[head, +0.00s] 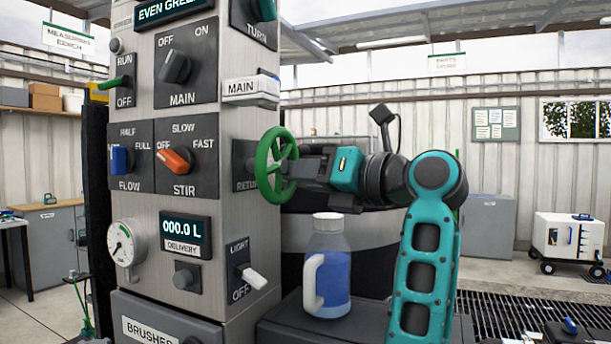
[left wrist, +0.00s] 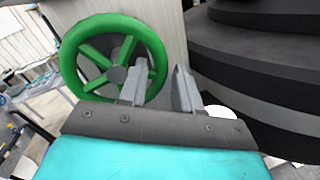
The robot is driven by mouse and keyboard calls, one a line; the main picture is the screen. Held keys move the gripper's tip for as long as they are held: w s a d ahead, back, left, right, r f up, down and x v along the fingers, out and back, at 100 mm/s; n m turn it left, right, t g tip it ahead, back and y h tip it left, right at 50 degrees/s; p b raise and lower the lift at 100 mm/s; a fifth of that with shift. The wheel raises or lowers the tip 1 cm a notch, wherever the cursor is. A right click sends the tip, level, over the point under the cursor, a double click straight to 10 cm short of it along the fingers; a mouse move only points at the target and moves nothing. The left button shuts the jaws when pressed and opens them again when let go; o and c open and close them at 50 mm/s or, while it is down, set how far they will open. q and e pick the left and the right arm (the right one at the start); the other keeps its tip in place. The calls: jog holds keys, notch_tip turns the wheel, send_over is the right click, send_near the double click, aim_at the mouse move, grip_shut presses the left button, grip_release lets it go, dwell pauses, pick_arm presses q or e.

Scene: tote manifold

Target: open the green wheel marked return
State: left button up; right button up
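The green wheel (head: 263,165) is a spoked handwheel on the right side face of the control column, over a dark plate whose lettering is partly covered and reads "RETU". My left gripper (head: 299,167) is at the wheel's right side. In the left wrist view the green wheel (left wrist: 70,58) fills the upper left. The fingers of my left gripper (left wrist: 159,80) are apart there. One finger overlaps the wheel's lower right and the other is just right of the rim. I cannot tell whether either touches it. My right gripper is not in view.
The control column (head: 205,200) carries a "MAIN" lever (head: 250,87) above the wheel and a white light switch (head: 254,278) below it. A blue-filled jug (head: 336,275) stands on a dark surface under my forearm. A dark rounded tank (left wrist: 255,60) is right of the fingers in the wrist view.

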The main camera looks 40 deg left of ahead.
pick_arm(q)
grip_shut()
jog(key=shift+r, duration=0.1)
